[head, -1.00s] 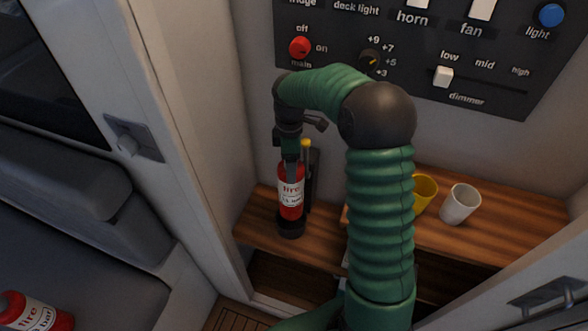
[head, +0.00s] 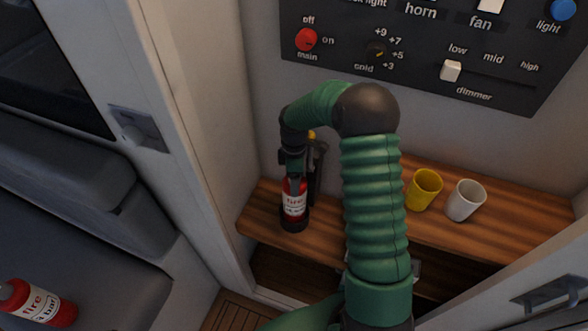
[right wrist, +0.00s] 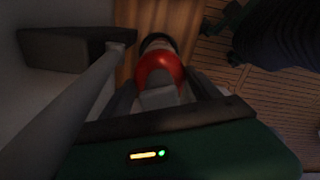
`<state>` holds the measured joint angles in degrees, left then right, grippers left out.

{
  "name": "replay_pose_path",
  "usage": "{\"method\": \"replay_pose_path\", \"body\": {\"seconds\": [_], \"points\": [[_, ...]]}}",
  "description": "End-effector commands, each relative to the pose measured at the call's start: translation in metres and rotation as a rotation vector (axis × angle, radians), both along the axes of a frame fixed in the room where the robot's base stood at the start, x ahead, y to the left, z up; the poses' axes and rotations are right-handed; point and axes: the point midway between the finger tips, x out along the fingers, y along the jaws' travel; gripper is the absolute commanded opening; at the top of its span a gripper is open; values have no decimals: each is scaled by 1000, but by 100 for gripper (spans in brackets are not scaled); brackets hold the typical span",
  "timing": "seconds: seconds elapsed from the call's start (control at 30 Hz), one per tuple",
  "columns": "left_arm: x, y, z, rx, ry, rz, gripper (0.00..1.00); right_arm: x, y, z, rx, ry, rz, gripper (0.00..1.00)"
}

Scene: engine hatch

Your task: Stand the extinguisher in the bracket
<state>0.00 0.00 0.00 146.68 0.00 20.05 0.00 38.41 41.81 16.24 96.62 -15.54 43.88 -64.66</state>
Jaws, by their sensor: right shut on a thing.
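A small red extinguisher (head: 294,205) with a white label stands upright over the wooden shelf, its lower end at the black cup of the bracket (head: 294,223). The bracket's dark upright (head: 316,175) rises just behind and right of it. My right gripper (head: 295,172) is shut on the extinguisher's top from above. In the right wrist view the red extinguisher (right wrist: 160,68) shows between the fingers. How deep its bottom sits in the cup is hard to tell. My left gripper is out of view.
A yellow cup (head: 423,190) and a white cup (head: 465,200) stand on the shelf (head: 520,220) to the right. A second red extinguisher (head: 38,303) lies at the lower left. A switch panel (head: 420,60) is on the wall behind; a white post (head: 180,150) stands left.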

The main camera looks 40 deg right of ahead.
Motion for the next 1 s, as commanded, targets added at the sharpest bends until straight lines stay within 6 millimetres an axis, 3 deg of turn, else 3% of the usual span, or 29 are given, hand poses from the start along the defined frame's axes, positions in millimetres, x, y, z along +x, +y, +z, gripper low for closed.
{"method": "replay_pose_path", "body": {"seconds": [0.4,0.43,0.57,0.87,1.0], "points": [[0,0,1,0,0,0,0,5,-2,-8,-3,-5,1,0],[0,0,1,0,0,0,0,4,-2,-10,-2,-2,1,75],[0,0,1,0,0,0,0,4,-2,-10,-1,-2,1,92],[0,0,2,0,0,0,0,4,-2,-9,-1,-1,1,93],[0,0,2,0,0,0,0,5,-3,7,-2,-4,0,93]]}}
